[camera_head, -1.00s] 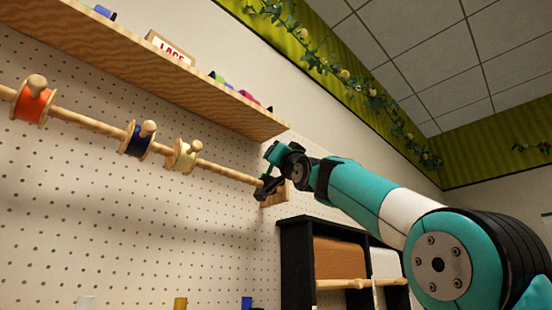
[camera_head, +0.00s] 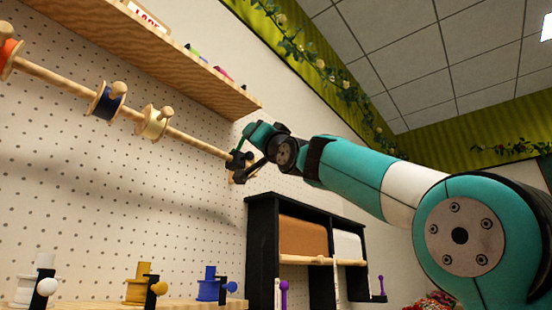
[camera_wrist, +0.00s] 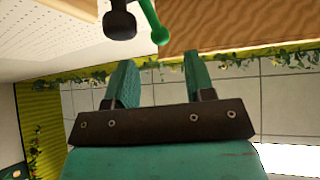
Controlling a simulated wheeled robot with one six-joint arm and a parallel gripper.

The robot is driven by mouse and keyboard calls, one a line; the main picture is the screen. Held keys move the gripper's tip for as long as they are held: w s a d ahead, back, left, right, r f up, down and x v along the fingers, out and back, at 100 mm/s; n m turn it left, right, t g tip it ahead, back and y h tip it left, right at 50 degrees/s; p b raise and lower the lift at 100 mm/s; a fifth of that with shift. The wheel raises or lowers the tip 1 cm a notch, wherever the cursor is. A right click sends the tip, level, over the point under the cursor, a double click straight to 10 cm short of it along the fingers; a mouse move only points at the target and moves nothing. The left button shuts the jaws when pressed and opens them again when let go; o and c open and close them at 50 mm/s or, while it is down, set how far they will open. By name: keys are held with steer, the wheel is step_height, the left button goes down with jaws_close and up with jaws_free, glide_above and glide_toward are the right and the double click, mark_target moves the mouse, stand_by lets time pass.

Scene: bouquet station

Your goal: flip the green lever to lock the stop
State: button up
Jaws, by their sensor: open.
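The green lever (camera_wrist: 151,18) shows at the top of the wrist view, a thin stem with a round green tip. Beside it, to the left, is a black rounded part (camera_wrist: 119,22). My gripper (camera_wrist: 160,82) is open and empty, its two teal fingers apart below the lever in that view; no contact shows. In the head view my gripper (camera_head: 248,150) is at the right end of the wooden rod (camera_head: 196,143), by a dark fitting (camera_head: 239,161). There my gripper partly covers the fitting, and I cannot make out the lever clearly.
Orange, navy (camera_head: 107,101) and cream (camera_head: 152,121) spools hang on the rod along the pegboard. A wooden shelf (camera_head: 170,70) runs above. A black cubby (camera_head: 263,235) stands below my arm. White, yellow (camera_head: 137,284) and blue (camera_head: 209,285) spools stand at the lower left.

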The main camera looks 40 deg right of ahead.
steer(key=b+v, duration=0.4)
steer(key=v, duration=0.6)
steer(key=shift+s, duration=0.3)
steer(key=shift+f, duration=0.1)
